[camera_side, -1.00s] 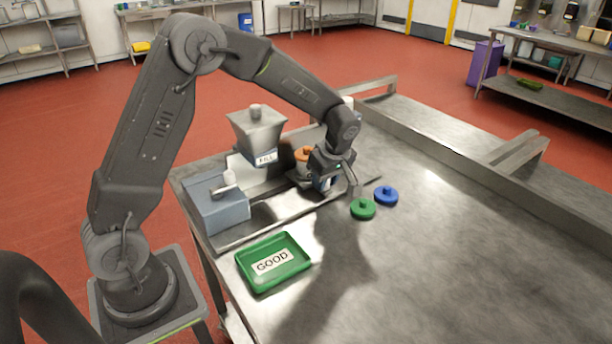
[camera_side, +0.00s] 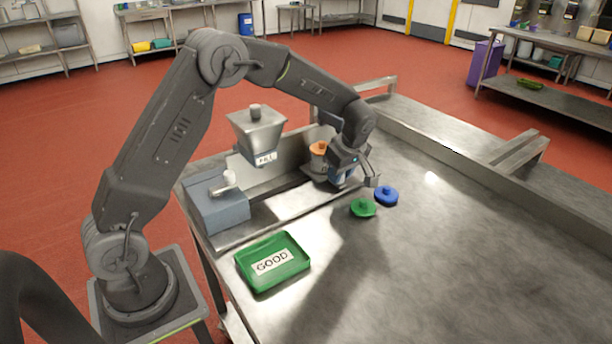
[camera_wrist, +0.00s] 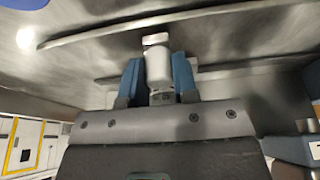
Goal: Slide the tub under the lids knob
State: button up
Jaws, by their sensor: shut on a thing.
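My gripper (camera_side: 352,180) is low over the steel table, right beside the orange lid. Its blue fingers are shut on the white tub (camera_wrist: 158,65), which shows upright between them in the wrist view; in the side view the tub is mostly hidden by the gripper. A green lid (camera_side: 362,208) and a blue lid (camera_side: 386,196), each with a knob, lie on the table in front of the gripper. Whether the tub touches the table is unclear.
The FILL hopper (camera_side: 257,132) hangs left of the gripper. A blue-grey box (camera_side: 215,205) with a lever stands further left. A green GOOD tray (camera_side: 273,262) lies at the front. The table's right part is clear, up to a raised rail (camera_side: 480,170).

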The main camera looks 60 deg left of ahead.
jog(key=shift+w, duration=2.6)
jog(key=shift+w, duration=0.9)
jog(key=o, duration=1)
jog(key=shift+r, duration=0.1)
jog(key=shift+v, duration=2.4)
